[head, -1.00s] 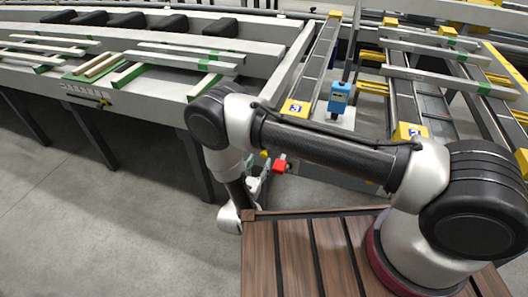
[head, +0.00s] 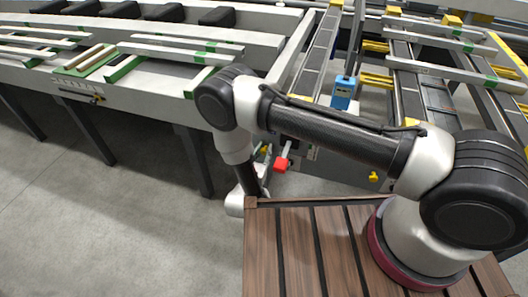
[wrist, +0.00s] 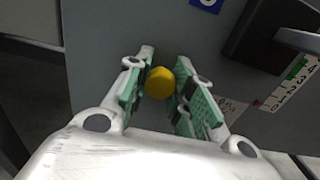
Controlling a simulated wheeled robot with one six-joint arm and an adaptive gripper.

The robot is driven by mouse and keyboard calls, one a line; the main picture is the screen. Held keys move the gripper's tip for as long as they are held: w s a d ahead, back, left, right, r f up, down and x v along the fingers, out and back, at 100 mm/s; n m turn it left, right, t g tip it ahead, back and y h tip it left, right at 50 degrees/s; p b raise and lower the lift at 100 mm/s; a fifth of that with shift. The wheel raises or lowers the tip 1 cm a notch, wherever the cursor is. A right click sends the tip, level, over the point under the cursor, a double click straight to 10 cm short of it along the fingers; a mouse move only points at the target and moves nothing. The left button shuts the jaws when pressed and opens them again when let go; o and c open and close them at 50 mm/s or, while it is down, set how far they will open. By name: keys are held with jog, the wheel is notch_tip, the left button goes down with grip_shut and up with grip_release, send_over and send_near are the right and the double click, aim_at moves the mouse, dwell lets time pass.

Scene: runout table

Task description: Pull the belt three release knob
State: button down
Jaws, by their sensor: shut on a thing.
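A round yellow knob (wrist: 159,82) stands out from a grey panel (wrist: 110,25) in the wrist view. My gripper (wrist: 160,88) is shut on this knob, with one green-padded finger on each side of it. A blue label (wrist: 207,4) is cut off at the top edge, and its number cannot be read. In the head view my gripper is mostly hidden beside my arm, low by the conveyor's end.
A black box (wrist: 270,35) with a grey lever and a number scale (wrist: 290,85) lies right of the knob. The head view shows a red handle (head: 281,164), another yellow knob (head: 374,176), a blue box (head: 343,92) and the runout table (head: 150,85). Floor at left is clear.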

jog(key=shift+v, duration=0.95)
jog(key=c, duration=1.2)
grip_release()
notch_tip(320, 180, up, 10)
